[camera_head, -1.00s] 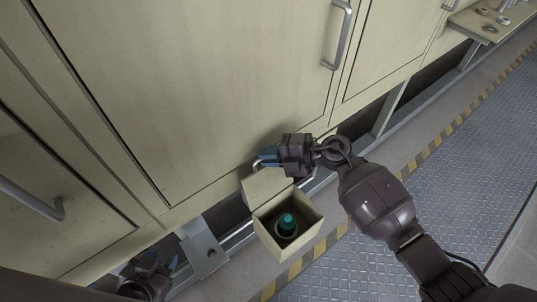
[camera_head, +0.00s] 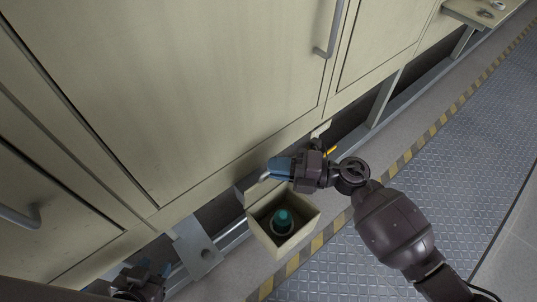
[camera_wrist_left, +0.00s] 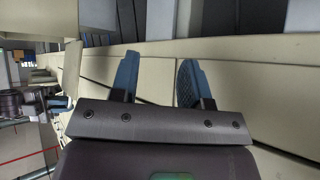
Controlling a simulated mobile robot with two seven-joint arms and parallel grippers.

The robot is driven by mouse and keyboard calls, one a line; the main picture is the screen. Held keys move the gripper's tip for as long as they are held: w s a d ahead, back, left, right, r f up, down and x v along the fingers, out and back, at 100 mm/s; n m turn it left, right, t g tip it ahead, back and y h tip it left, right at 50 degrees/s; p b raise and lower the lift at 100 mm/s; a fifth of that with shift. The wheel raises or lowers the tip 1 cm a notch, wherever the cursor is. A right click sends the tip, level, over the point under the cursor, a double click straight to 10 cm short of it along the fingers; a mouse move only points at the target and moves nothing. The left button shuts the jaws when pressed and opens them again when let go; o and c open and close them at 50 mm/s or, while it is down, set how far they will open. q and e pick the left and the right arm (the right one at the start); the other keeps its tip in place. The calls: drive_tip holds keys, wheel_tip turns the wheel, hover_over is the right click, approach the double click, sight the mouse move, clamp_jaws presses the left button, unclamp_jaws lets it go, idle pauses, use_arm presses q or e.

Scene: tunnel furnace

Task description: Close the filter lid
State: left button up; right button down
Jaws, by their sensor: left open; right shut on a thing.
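The filter box (camera_head: 266,240) is a small cream box, open at the top, low in front of the cabinet. A teal-topped filter (camera_head: 283,219) stands inside it. The lid (camera_head: 252,189) is raised at the box's cabinet-side edge, and much of it is hidden behind my gripper. My right gripper (camera_head: 271,174) is at the lid's upper edge, shut on what looks like its metal handle. My left gripper (camera_head: 146,273) is low at the left, away from the box. The left wrist view shows its two blue fingers (camera_wrist_left: 158,78) apart with nothing between them.
Cream cabinet doors (camera_head: 190,85) with bar handles (camera_head: 333,32) rise behind the box. A grey metal bracket (camera_head: 197,250) stands left of the box. A yellow-black striped floor edge (camera_head: 335,228) and metal floor plates (camera_head: 440,160) lie to the right.

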drive_tip(key=shift+s+d+f+n+y+b, duration=0.25)
drive_tip(key=shift+s+d+n+y, duration=0.05)
drive_tip(key=shift+s+d, duration=0.2)
drive_tip(key=shift+s+d+f+n+y+b, duration=0.2)
drive_tip(key=shift+s+d+f+n+y, duration=0.1)
drive_tip(key=shift+s+d, duration=0.2)
drive_tip(key=shift+s+d+f, duration=0.2)
drive_tip(key=shift+s+d, duration=0.35)
drive_tip(key=shift+s, duration=0.05)
drive_tip(key=c, duration=1.5)
unclamp_jaws()
drive_tip(key=shift+d, duration=0.1)
